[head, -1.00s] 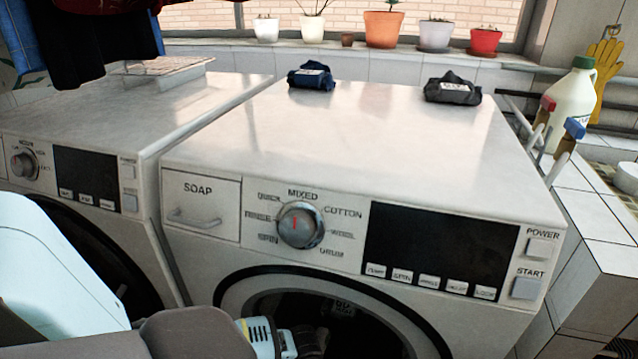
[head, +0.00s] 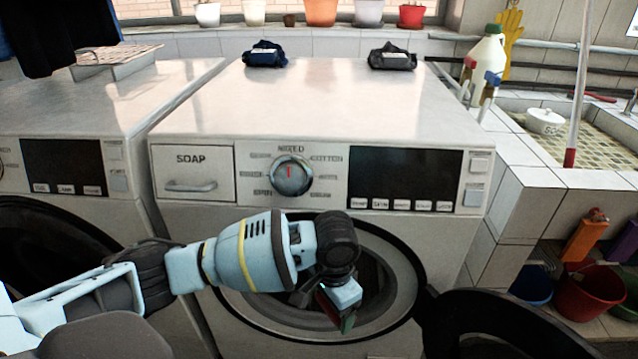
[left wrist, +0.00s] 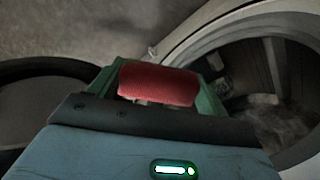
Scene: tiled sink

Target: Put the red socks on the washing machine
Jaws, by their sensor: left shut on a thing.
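My left gripper (head: 340,312) is in front of the open round door of the right washing machine (head: 330,85). It is shut on the red socks (left wrist: 158,84), which show as a red bundle between the green fingers in the left wrist view. In the head view only a small dark red bit of them shows by the fingertips. A dark blue folded bundle (head: 265,54) and a dark grey folded bundle (head: 392,57) lie on the back of the machine's top. My right gripper is not in view.
The open door (head: 500,325) swings out at the lower right. The front and middle of the machine's top are clear. A white jug (head: 486,50) and a sink (head: 590,125) are on the right. A rack (head: 118,60) stands on the left machine.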

